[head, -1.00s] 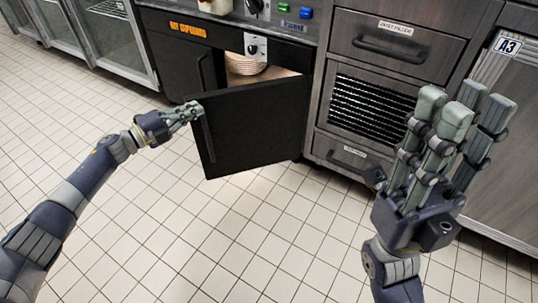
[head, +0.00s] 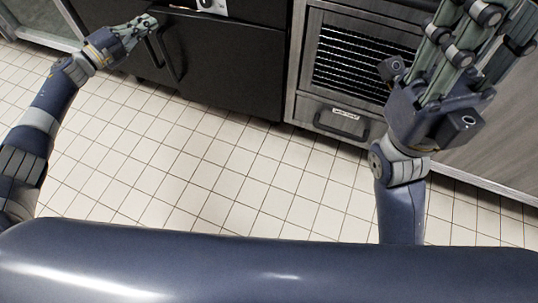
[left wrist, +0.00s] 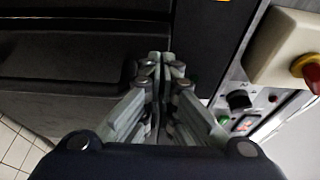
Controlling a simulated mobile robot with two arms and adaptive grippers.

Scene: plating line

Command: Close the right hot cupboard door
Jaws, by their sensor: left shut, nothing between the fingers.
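The right hot cupboard door (head: 225,65) is a dark panel at the top of the head view. It stands about in line with the cupboard front. Its upright handle (head: 165,50) is at its left edge, beside the left door (head: 140,55). I cannot tell whether a thin gap is left. My left gripper (head: 152,22) is shut and empty, its fingertips at the door's upper left corner. Contact is unclear. It also shows shut in the left wrist view (left wrist: 160,62). My right gripper (head: 480,15) is open and empty, raised at the right, its fingertips partly cut off.
A steel unit with a mesh front (head: 360,55) and a lower drawer (head: 340,120) stands right of the door. The tiled floor (head: 220,170) in front is clear.

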